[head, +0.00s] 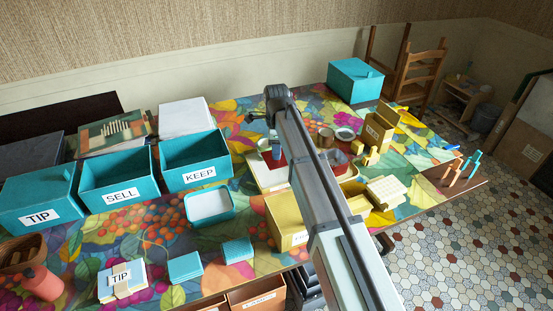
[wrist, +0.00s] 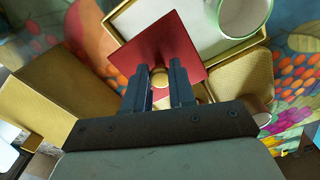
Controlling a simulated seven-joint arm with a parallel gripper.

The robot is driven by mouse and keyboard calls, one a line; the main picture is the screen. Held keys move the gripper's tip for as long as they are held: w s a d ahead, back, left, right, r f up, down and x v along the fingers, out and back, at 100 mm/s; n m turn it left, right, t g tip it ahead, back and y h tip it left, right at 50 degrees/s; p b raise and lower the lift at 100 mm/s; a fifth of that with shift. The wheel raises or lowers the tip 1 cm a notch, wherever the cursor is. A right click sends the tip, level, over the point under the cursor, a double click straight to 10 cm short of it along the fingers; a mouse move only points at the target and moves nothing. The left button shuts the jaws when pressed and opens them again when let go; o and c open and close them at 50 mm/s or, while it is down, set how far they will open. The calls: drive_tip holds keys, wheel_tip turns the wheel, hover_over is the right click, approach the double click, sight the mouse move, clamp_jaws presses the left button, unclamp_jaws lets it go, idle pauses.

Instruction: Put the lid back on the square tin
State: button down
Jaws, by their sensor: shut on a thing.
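A red square lid (wrist: 178,38) with a round gold knob (wrist: 159,77) is in the middle of the wrist view. My gripper (wrist: 160,80) is shut on the knob, one dark finger on each side. The lid overlaps a white tray with a gold rim (wrist: 150,18); I cannot tell whether it touches anything beneath. Gold surfaces show just under its near edge, mostly hidden by the fingers. I cannot pick out the square tin with certainty.
A green-rimmed mug (wrist: 243,14) stands on the tray, close to the lid. A yellow box (wrist: 62,95) is at the left and a gold woven container (wrist: 243,78) at the right. Teal boxes marked TIP (head: 40,200), SELL (head: 115,185) and KEEP (head: 195,165) stand at the left.

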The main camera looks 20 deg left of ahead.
drive_tip(key=shift+r, duration=0.5)
drive_tip(key=shift+w+d+r, duration=0.2)
drive_tip(key=shift+d+r, duration=0.05)
drive_tip(key=w+d+r, duration=0.1)
drive_tip(key=w+d, duration=0.5)
drive_tip(key=d, duration=0.2)
drive_tip(key=w+d+r, duration=0.1)
drive_tip(key=w+d, duration=0.4)
drive_tip(key=d, duration=0.4)
drive_tip(key=shift+w+n, duration=0.3)
drive_tip(key=shift+w, duration=0.05)
wheel_tip(320, 180, down, 6)
drive_tip(key=shift+f, duration=0.25)
idle(1.3)
